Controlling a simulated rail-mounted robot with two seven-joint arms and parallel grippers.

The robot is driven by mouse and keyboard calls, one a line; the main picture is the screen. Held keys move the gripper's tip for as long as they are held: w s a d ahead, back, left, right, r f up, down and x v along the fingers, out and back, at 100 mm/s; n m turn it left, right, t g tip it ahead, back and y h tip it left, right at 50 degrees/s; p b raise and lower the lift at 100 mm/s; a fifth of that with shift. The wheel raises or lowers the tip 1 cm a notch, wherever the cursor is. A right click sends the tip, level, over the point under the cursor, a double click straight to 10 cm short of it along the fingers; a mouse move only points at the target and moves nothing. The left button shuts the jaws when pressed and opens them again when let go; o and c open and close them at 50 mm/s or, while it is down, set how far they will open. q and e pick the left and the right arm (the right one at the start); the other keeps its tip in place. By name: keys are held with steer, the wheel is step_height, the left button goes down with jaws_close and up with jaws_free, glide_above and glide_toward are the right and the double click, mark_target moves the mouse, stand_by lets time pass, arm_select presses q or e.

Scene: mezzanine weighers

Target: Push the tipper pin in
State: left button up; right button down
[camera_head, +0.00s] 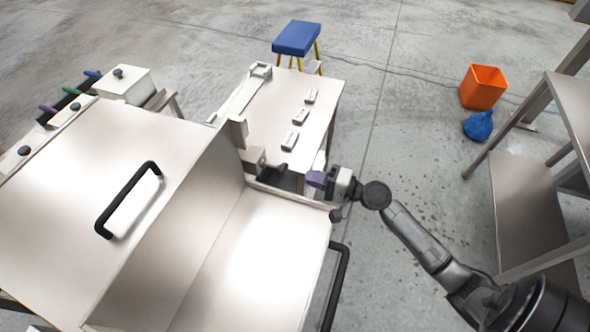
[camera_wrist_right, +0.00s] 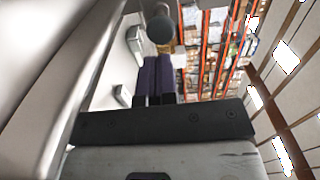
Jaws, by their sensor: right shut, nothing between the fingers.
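My right gripper (camera_head: 316,179) has purple fingers and is at the right end of the pale metal tipper tray (camera_head: 250,255), by its far edge. In the right wrist view the two purple fingers (camera_wrist_right: 155,76) are closed together with nothing between them. A round dark knob (camera_wrist_right: 160,29) shows just beyond the fingertips in that view, on a short stem. It looks like the tipper pin's head; whether the fingers touch it I cannot tell. In the head view the pin is not clearly distinguishable. My left gripper is not in view.
A pale table (camera_head: 325,95) with several small white blocks stands beyond the tray. A black handle (camera_head: 128,200) is on the panel at left, and another black handle (camera_head: 338,285) is at the tray's right side. An orange bin (camera_head: 483,87) stands on open floor.

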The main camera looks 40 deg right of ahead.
mark_target(286, 170)
steer(key=shift+x, duration=2.6)
steer(key=shift+w, duration=0.1)
